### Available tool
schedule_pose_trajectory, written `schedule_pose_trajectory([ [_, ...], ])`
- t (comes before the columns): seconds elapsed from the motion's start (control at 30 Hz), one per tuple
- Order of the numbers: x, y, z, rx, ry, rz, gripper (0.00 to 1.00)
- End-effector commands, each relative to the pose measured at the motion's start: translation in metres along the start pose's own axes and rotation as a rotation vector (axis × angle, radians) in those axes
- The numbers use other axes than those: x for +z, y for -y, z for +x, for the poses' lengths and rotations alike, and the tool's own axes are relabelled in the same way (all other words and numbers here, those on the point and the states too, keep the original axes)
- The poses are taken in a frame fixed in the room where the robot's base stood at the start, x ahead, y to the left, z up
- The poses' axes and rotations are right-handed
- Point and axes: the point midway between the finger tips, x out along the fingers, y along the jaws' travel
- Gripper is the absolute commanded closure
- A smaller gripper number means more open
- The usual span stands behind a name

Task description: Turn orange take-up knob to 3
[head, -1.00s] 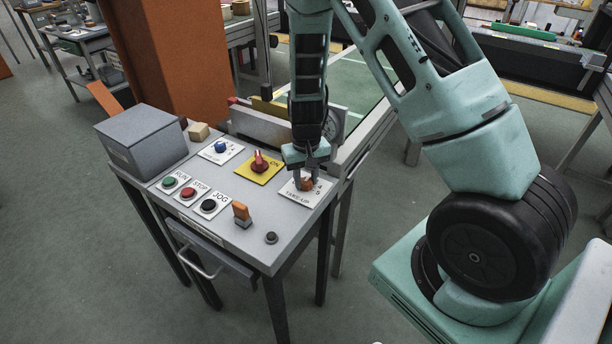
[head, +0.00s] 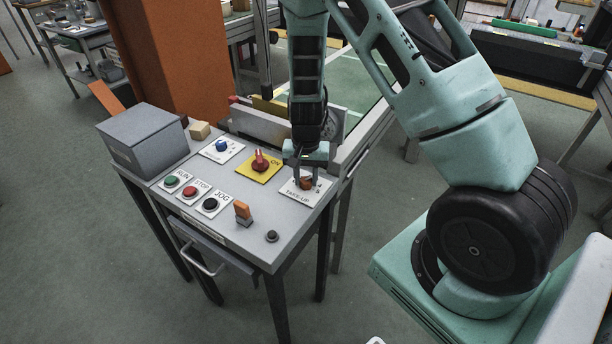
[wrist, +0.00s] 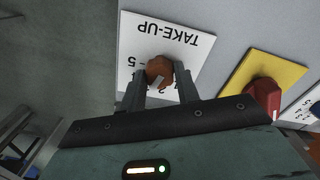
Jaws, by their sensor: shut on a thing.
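The orange take-up knob (wrist: 160,68) sits on a white TAKE-UP plate (wrist: 180,38), which appears upside down in the wrist view. In the head view the knob (head: 306,184) is at the right end of the grey console top. My gripper (wrist: 159,82) is shut on the knob, one finger on each side. A pale mark on the knob slants toward the lower left in the wrist view. A 5 shows at the plate's left and a 2 near the knob's lower edge. The fingers hide some digits, and I cannot read the exact setting.
A red knob on a yellow plate (head: 271,171) stands beside the take-up plate. A blue knob (head: 221,145), green, red and black buttons, an orange-topped switch (head: 242,211) and a grey box (head: 143,141) share the console (head: 225,235).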

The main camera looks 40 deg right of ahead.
Motion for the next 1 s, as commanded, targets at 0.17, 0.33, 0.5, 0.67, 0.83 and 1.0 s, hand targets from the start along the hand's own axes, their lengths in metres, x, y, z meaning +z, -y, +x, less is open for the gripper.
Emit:
schedule_pose_trajectory([
  [0.17,-0.001,0.000,-0.001,-0.001,-0.003,0.000,0.91],
  [0.33,-0.001,0.000,-0.001,-0.001,-0.003,0.000,0.47],
  [0.5,-0.001,0.000,-0.001,-0.001,-0.002,-0.001,0.47],
  [0.67,-0.001,0.000,-0.003,-0.001,-0.002,-0.002,0.47],
  [0.83,-0.001,0.001,-0.024,-0.003,-0.005,-0.002,0.47],
  [1.0,-0.001,0.002,-0.062,-0.005,-0.007,-0.004,0.47],
])
